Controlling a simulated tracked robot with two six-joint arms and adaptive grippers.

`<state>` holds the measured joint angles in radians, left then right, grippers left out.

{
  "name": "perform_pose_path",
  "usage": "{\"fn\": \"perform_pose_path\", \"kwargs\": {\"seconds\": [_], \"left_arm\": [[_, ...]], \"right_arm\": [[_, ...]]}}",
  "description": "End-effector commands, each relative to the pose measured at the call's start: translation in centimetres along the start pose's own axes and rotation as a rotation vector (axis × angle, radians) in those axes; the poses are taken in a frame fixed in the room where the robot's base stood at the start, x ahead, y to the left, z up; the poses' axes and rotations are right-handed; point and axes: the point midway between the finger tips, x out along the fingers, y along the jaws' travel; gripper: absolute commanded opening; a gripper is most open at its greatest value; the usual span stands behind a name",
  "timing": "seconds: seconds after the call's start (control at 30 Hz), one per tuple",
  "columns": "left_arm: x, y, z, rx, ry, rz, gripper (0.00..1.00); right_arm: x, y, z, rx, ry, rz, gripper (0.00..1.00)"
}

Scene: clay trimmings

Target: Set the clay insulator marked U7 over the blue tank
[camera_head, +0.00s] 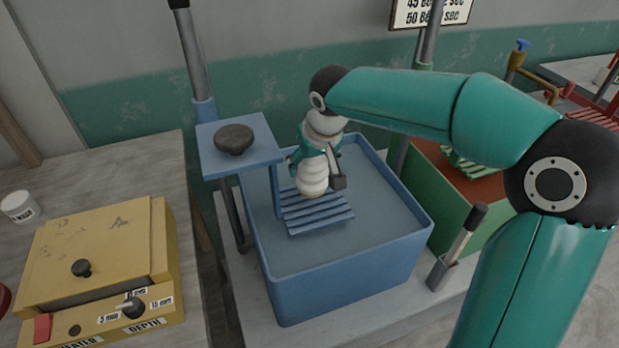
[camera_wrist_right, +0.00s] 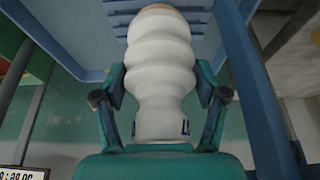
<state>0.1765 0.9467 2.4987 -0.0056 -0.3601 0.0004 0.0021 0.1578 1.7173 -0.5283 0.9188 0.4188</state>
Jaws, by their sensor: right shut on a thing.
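The white ribbed clay insulator (camera_head: 312,187) is held roughly upright over the blue tank (camera_head: 345,278), in front of and above its slatted blue rack (camera_head: 318,217). Whether it touches the slats I cannot tell. My right gripper (camera_head: 318,160) is shut on it; in the right wrist view the insulator (camera_wrist_right: 160,55) sits between both green fingers. Dark blue marks show at its sides near the palm, too cut off to read as U7. My left gripper is in neither view.
A blue platform (camera_head: 212,160) with a dark knob (camera_head: 234,139) stands at the tank's back left. A lever (camera_head: 462,240) stands at its right. A green tank (camera_head: 462,205) is behind my right arm. A yellow heater box (camera_head: 95,255) and white cup (camera_head: 18,207) are left.

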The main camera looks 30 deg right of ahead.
Motion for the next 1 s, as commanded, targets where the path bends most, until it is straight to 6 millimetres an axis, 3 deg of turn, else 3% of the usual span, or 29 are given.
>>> {"fn": "perform_pose_path", "kwargs": {"seconds": [0.3, 0.67, 0.7, 0.83, 1.0], "left_arm": [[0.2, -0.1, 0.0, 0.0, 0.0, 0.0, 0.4], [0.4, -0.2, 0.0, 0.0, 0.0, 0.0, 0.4], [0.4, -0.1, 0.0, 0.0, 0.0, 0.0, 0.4], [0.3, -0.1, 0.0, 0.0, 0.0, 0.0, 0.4], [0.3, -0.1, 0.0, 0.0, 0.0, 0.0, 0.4]], "right_arm": [[3.4, 0.0, 1.4, 0.0, 0.002, 0.0, 0.08], [3.8, 0.0, 1.5, 0.0, 0.003, -0.001, 0.08], [3.8, 0.0, 1.6, -0.001, -0.001, -0.001, 0.77], [3.8, 0.0, 1.6, -0.001, -0.001, -0.001, 0.97], [3.8, 0.0, 1.6, -0.001, -0.001, -0.001, 0.97]]}}
